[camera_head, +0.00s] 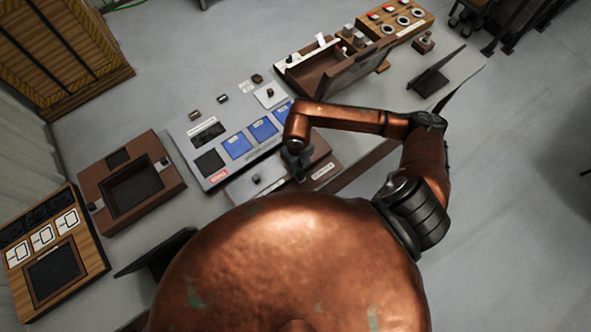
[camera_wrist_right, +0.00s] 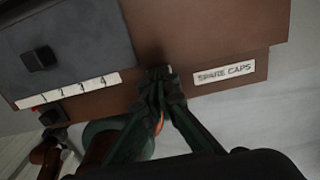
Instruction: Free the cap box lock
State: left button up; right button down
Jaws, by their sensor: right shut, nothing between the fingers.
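The cap box is a brown box with a white "SPARE CAPS" label (camera_wrist_right: 224,73) on its front; in the head view it (camera_head: 322,158) lies partly under my right arm. A grey plate with a black knob (camera_wrist_right: 39,58) lies on its left part, above a white number strip (camera_wrist_right: 70,90). The knob also shows in the head view (camera_head: 256,179). A small dark block (camera_wrist_right: 53,115) sits at the lower left edge; I cannot tell whether it is the lock. My right gripper (camera_wrist_right: 160,80) is shut and empty, its tips at the box's front edge, left of the label; contact is unclear. My left gripper is out of view.
A grey panel with blue cards (camera_head: 236,145) lies just behind the cap box. A long brown open box (camera_head: 340,68) and a wooden board with round dials (camera_head: 395,22) stand farther back. A brown frame box (camera_head: 130,185) is at the left. Bench at right is fairly clear.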

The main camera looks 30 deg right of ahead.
jog(key=shift+w, duration=0.25)
notch_tip(320, 180, up, 8)
jog(key=p, duration=0.4)
jog(key=shift+p, duration=0.35)
dwell(0.4)
